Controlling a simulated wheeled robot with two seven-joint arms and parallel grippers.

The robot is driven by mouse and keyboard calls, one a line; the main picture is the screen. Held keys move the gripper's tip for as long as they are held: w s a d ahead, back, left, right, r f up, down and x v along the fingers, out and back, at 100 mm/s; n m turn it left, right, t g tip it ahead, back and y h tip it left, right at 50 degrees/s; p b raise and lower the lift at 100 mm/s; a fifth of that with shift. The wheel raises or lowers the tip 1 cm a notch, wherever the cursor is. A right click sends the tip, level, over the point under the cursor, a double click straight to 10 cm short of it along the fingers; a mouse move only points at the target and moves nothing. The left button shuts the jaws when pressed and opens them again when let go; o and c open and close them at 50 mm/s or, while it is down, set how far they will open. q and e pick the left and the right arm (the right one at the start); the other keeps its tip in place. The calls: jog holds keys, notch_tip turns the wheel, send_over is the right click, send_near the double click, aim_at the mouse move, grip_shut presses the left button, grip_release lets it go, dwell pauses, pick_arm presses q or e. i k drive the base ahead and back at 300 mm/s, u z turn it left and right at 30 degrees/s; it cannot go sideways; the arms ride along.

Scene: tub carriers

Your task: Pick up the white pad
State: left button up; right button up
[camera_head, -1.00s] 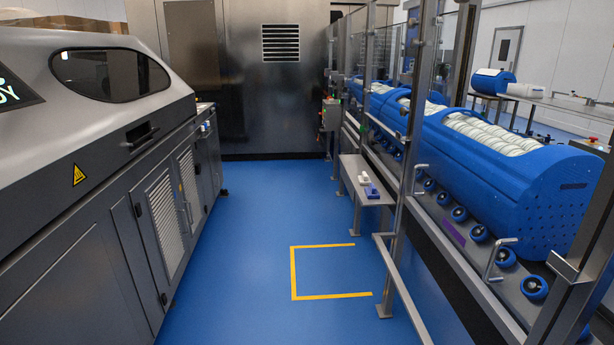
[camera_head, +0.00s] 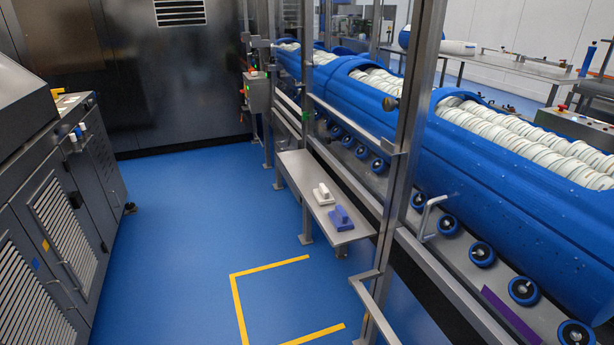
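The white pad (camera_head: 322,194) lies on a narrow grey metal bench (camera_head: 300,173) right of the aisle. It looks like a small block with a raised part on top. A similar blue-purple pad (camera_head: 341,217) lies beside it, nearer to me on the same bench. Neither of my grippers shows in the head view, and nothing touches the white pad.
A guard rail and post (camera_head: 405,130) stand right of the bench, before a conveyor with large blue tub carriers (camera_head: 450,160). A grey machine (camera_head: 60,210) lines the left side. The blue floor (camera_head: 185,230) between is clear, with a yellow corner marking (camera_head: 240,305).

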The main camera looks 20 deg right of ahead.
aim_at(322, 194)
jog(key=i, duration=2.25)
jog(key=z, duration=0.85)
